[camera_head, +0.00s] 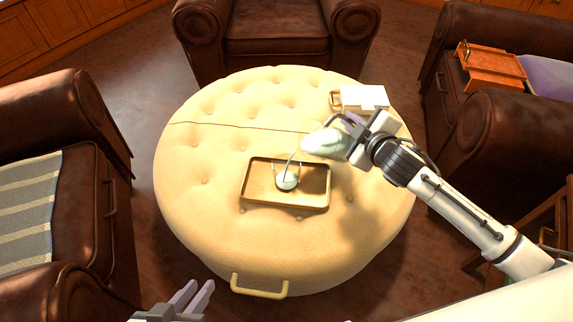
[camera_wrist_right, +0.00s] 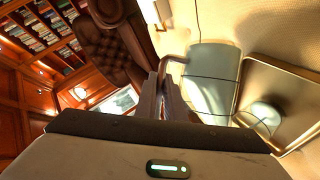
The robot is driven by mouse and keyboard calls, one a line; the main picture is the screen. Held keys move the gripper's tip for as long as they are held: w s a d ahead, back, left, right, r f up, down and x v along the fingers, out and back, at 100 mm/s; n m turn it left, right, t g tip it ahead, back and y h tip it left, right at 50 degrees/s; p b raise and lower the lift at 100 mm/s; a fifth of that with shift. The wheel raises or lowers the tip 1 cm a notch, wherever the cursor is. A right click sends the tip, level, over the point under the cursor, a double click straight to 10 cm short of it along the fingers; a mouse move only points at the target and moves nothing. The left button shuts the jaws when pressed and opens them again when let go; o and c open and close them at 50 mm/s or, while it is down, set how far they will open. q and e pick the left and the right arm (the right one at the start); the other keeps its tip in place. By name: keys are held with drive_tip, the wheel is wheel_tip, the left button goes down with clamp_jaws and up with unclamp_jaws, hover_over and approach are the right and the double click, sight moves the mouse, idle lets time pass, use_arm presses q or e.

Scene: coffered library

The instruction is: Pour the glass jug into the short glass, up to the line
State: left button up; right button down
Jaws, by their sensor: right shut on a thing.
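The glass jug (camera_head: 325,143) is pale and translucent, tipped on its side above the tray's right part, mouth to the left. My right gripper (camera_head: 350,124) is shut on its handle; the jug also shows in the right wrist view (camera_wrist_right: 210,75). The short glass (camera_head: 287,180) stands upright on the tray (camera_head: 313,206), with pale content low in it. A thin curved stream runs from the jug's mouth down to the glass. I cannot make out the line on the glass or the exact level. My left gripper (camera_head: 200,286) is open and empty, low in front of the ottoman.
The tray rests on a round tufted yellow ottoman (camera_head: 200,215) with a front handle (camera_head: 259,291). Brown leather armchairs stand left, behind and right. The ottoman's left side is clear.

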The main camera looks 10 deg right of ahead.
use_arm(q)
drive_tip(key=shift+w+d, duration=0.1)
drive_tip(key=shift+w, duration=0.15)
use_arm(e)
drive_tip(key=shift+a+f, duration=0.1)
use_arm(q)
drive_tip(key=shift+d+f+b, duration=0.1)
drive_tip(key=shift+f+b, duration=0.15)
drive_tip(key=shift+b, duration=0.2)
use_arm(e)
drive_tip(key=shift+f, duration=0.1)
use_arm(q)
drive_tip(key=shift+d+f+g, duration=0.15)
drive_tip(key=shift+f+g, duration=0.15)
use_arm(e)
drive_tip(key=shift+a+f+h, duration=0.1)
drive_tip(key=shift+h, duration=0.2)
use_arm(q)
drive_tip(key=shift+w+r+m+b, duration=0.15)
drive_tip(key=shift+m+b, duration=0.15)
use_arm(e)
drive_tip(key=shift+a+r+n, duration=0.15)
drive_tip(key=shift+r+n, duration=0.1)
drive_tip(key=shift+n, duration=0.15)
